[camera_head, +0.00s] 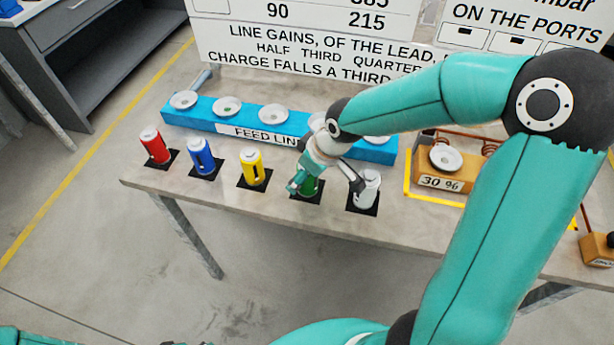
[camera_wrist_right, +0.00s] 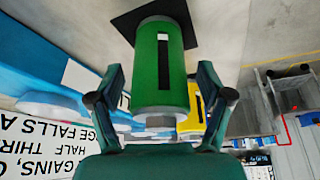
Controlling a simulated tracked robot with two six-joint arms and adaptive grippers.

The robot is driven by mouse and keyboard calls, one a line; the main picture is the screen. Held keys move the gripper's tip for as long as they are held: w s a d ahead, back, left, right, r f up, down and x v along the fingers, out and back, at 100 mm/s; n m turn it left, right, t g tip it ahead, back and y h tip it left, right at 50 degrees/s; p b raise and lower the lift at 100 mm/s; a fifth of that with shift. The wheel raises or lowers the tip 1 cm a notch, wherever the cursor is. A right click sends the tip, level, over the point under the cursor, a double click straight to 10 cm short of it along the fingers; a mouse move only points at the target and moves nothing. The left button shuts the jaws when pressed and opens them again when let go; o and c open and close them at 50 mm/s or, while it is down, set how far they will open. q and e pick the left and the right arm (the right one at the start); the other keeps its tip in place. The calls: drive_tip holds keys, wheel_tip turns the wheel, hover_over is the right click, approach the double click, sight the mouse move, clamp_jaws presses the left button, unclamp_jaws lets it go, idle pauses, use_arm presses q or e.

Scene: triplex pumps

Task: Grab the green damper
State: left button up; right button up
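The green damper (camera_head: 309,187) stands on a black square pad on the table, mostly hidden behind my right gripper in the head view. In the right wrist view the green damper (camera_wrist_right: 160,72) fills the middle, a green cylinder with a dark slot and a small white mark. My right gripper (camera_wrist_right: 160,97) has its two fingers spread on either side of it, with gaps visible between fingers and damper. In the head view the right gripper (camera_head: 326,184) reaches down over the damper. My left gripper is not in view.
Red (camera_head: 155,145), blue (camera_head: 201,157) and yellow (camera_head: 252,167) dampers stand to the left on pads; a white one (camera_head: 367,189) stands close on the right. Behind is the blue feed line block (camera_head: 215,124) with white round ports. An orange 30 % block (camera_head: 440,180) is further right.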

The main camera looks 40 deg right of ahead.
drive_tip(key=c, duration=1.5)
drive_tip(key=shift+o, duration=0.2)
drive_tip(key=shift+r, duration=0.1)
